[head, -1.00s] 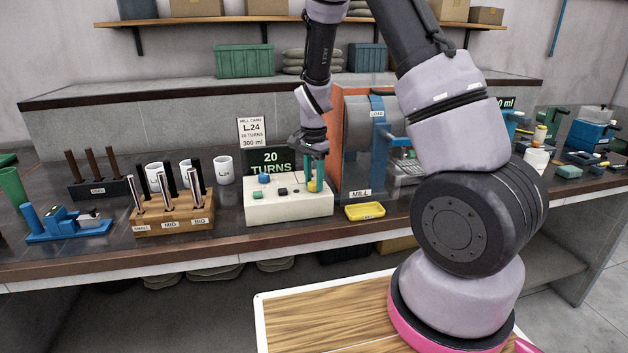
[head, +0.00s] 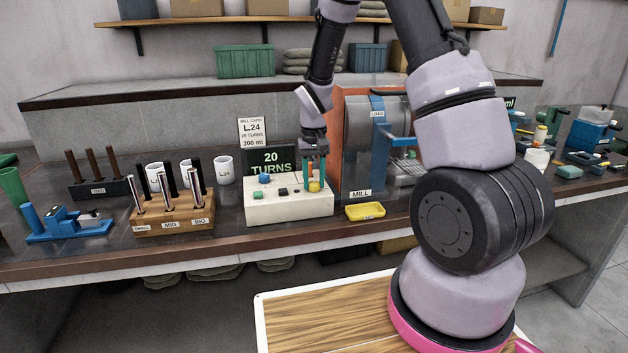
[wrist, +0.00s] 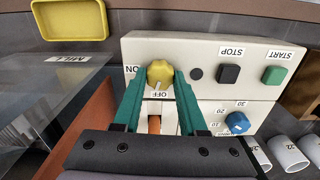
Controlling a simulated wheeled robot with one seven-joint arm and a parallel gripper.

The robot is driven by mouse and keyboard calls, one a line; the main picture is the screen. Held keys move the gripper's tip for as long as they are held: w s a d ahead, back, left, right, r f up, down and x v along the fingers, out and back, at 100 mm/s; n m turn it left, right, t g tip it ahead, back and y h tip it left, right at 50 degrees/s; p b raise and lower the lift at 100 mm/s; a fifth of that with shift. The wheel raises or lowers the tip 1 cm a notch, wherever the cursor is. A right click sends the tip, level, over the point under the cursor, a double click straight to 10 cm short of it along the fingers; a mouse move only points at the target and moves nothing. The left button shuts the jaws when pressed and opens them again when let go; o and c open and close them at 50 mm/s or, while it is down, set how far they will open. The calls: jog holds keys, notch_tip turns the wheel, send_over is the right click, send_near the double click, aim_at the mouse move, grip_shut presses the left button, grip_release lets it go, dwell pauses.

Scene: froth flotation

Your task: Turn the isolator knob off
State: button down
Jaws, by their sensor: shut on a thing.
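The isolator knob (wrist: 160,73) is yellow and sits at one end of the white control box (head: 262,211), with ON and OFF labels beside it in the wrist view. In the head view the knob (head: 314,186) shows at the right end of the box. My gripper (wrist: 162,78) points down at it, its green fingers on either side of the knob and shut on it. A pale mark on the knob lies near the OFF label; the fingers hide part of the knob's sides.
The box also bears a black STOP button (wrist: 229,74), a green START button (wrist: 274,76) and a blue dial (wrist: 237,122). A yellow tray (head: 365,211) lies to its right, before the mill (head: 372,150). A wooden rod rack (head: 174,216) stands to the left.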

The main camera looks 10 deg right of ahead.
aim_at(314, 183)
jog(key=shift+n, duration=1.5)
jog(key=shift+c, duration=2.3)
grip_release()
jog(key=shift+r, duration=0.15)
notch_tip(314, 183, up, 11)
jog(key=shift+f, duration=0.2)
jog(key=shift+r, duration=0.1)
